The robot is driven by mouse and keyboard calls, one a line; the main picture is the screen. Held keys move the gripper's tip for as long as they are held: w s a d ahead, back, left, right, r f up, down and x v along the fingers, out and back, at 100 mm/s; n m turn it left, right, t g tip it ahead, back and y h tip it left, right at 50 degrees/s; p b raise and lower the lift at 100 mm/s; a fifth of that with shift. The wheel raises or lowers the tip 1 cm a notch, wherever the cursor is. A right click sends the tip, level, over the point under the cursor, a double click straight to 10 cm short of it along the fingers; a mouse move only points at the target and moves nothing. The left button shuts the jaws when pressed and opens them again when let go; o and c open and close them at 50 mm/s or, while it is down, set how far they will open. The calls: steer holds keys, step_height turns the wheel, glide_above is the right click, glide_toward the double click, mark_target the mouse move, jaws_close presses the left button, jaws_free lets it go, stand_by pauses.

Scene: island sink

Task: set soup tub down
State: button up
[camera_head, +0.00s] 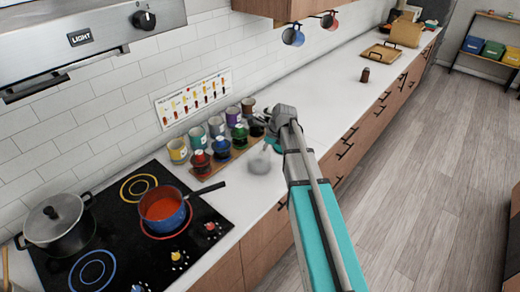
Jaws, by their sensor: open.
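Several coloured tubs stand in two rows on a wooden board against the wall. The back row includes a yellow tub (178,151), a purple one (233,116) and a brown one (248,106). The front row includes a red tub (200,163), a blue one (221,149) and a green one (239,135). A dark tub (257,129) at the right end is partly hidden by my gripper (264,130). My gripper is open beside it; I cannot tell whether they touch. Which one is the soup tub is not clear.
A blurred pale rounded thing (260,162) is on the counter below my gripper. A blue pot of red soup (163,209) and a lidded dark pot (56,222) stand on the black stove (120,225). The counter to the right is mostly clear, with a small brown bottle (365,75).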

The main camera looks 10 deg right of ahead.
steer(key=s+a+n+g+h, duration=0.1)
steer(key=s+n, duration=0.9)
steer(key=n, duration=0.2)
steer(key=s+a+f+n+g+h, duration=0.1)
steer(key=s+a+n+h, duration=0.1)
steer(key=s+n, duration=0.9)
steer(key=shift+s+a+f+n+g+h, duration=0.15)
steer(key=shift+s+n+g+h, duration=0.15)
steer(key=shift+n, duration=0.4)
steer(key=shift+a, duration=0.1)
